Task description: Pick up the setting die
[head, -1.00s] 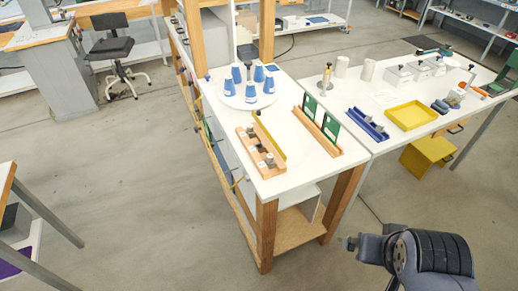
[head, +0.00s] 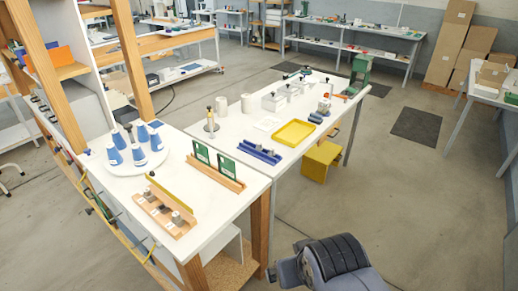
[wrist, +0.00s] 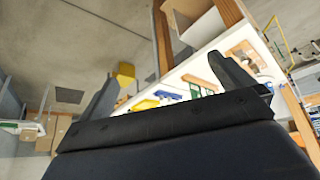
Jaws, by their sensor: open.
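My gripper (wrist: 163,70) shows in the wrist view with its two dark fingers wide apart and nothing between them. In the head view only a dark part of my arm shows at the bottom, in front of the table and apart from it. I cannot tell for sure which piece is the setting die. Small metal pieces sit in a wooden rack (head: 165,208) at the near left of the white table (head: 215,215). Grey pieces also sit in a blue holder (head: 260,152) farther back.
Blue-and-white cones stand on a round white plate (head: 120,166). Green cards stand in a wooden holder (head: 217,168). A yellow tray (head: 294,132), white cylinders and a green press (head: 360,70) are farther back. A yellow stool (head: 320,160) stands under the table. Floor at right is open.

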